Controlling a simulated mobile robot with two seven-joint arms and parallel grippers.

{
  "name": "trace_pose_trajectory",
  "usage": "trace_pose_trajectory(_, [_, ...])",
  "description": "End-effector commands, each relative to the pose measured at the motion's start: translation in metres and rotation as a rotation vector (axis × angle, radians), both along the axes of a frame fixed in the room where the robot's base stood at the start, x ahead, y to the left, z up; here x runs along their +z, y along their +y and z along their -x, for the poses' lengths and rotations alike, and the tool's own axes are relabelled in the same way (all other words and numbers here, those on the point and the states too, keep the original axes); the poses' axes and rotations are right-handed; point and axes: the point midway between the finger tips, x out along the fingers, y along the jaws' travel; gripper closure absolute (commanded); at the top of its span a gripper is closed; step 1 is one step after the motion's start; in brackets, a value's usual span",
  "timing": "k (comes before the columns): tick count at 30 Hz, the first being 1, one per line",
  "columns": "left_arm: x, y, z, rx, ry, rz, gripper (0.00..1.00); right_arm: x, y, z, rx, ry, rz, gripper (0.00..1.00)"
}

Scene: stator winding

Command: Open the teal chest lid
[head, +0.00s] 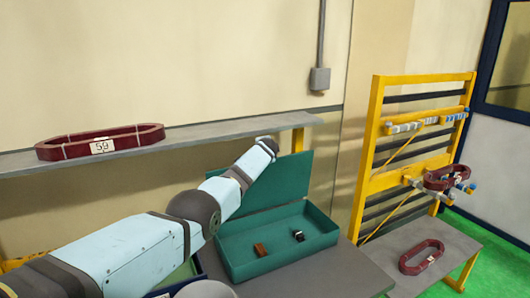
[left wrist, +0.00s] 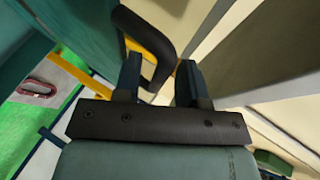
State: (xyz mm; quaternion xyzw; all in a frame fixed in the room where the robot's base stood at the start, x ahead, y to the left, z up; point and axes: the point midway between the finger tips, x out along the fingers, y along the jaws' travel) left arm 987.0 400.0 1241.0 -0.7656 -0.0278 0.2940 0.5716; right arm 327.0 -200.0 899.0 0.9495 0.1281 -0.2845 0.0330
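The teal chest (head: 275,262) stands on the grey table in the head view. Its lid (head: 292,180) is up and leans back behind the box, so the inside shows. A brown block (head: 261,249) and a small dark and white part (head: 298,236) lie in it. My left arm reaches over from the left, and my left gripper (head: 266,146) is by the lid's upper left part. In the left wrist view the left gripper's fingers (left wrist: 160,78) are apart. A dark curved handle (left wrist: 152,32) reaches down between them, not visibly clamped. My right gripper is not in view.
A dark red coil marked 59 (head: 100,143) lies on the wall shelf (head: 210,136). A yellow rack (head: 372,150) stands at right with a red coil (head: 447,177) on it. Another coil (head: 421,257) lies on the grey bench (head: 455,245). Bare table (head: 335,278) shows right of the chest.

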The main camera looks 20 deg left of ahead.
Motion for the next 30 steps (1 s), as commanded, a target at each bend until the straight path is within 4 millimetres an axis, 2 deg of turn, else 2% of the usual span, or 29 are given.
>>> trace_pose_trajectory(7, [0.0,-0.001,0.001,-0.001,0.0,0.0,0.62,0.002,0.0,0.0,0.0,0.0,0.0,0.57])
trace_pose_trajectory(14, [0.007,-0.007,0.009,-0.001,-0.001,0.0,0.62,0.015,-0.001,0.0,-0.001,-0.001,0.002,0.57])
trace_pose_trajectory(19, [0.014,-0.011,0.024,0.0,-0.002,0.001,0.62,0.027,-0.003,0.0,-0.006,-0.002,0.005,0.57])
trace_pose_trajectory(30, [0.032,-0.031,0.067,-0.001,-0.003,0.0,0.62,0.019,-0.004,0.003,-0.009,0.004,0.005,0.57])
